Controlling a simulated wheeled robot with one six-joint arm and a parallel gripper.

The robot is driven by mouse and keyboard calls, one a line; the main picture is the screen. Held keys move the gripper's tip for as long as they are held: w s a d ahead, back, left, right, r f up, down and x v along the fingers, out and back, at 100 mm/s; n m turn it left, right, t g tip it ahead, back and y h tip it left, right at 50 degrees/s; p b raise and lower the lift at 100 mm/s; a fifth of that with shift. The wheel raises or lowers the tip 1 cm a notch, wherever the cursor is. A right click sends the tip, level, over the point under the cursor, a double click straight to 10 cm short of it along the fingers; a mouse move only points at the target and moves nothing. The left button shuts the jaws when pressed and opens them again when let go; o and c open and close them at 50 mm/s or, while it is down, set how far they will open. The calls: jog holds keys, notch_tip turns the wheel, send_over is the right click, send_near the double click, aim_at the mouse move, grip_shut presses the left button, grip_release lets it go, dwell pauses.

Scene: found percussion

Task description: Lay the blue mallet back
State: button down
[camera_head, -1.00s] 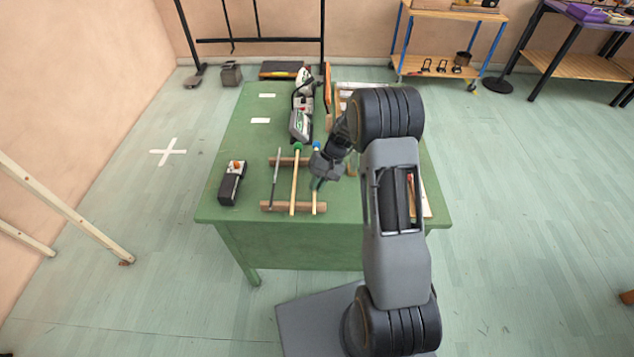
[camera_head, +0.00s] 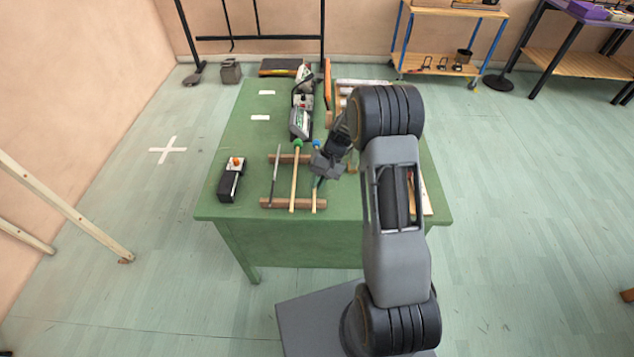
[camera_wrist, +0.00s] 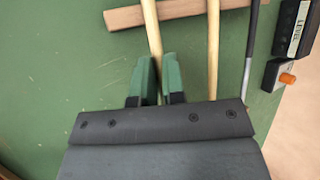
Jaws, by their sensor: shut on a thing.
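The blue mallet has a small blue head (camera_head: 316,144) and a pale wooden handle (camera_wrist: 153,35). It lies along the right end of a rack of two brown wooden bars, with its handle crossing the front bar (camera_head: 303,204). My gripper (camera_wrist: 157,75) has its green fingers on both sides of this handle, shut on it. I cannot tell whether the handle touches the bars or is just above them. The gripper's body hides part of the mallet in the head view.
The green-headed mallet (camera_head: 295,175) and a thin grey rod (camera_head: 275,170) lie to the left on the rack. A black box with an orange knob (camera_head: 231,181) stands farther left on the green table (camera_head: 245,150). Devices (camera_head: 301,118) stand behind.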

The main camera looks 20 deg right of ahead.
jog(key=c, duration=1.1)
grip_release()
jog(key=v, duration=1.3)
jog(key=shift+w+d+r, duration=0.1)
jog(key=shift+d+r, duration=0.1)
jog(key=shift+r, duration=0.15)
jog(key=shift+s+a+r+n+t+h+p, duration=0.35)
jog(key=shift+s+a+r+t+h, duration=1.05)
jog(key=shift+s, duration=2.2)
jog(key=shift+s+a+r+n+t+h+p, duration=0.1)
jog(key=shift+s+a+r+n+t+h, duration=0.65)
jog(key=shift+s+r, duration=2)
jog(key=shift+s+a+r+n+t+h+p, duration=0.25)
jog(key=shift+s+a+r+t+h, duration=0.8)
jog(key=shift+s, duration=3.45)
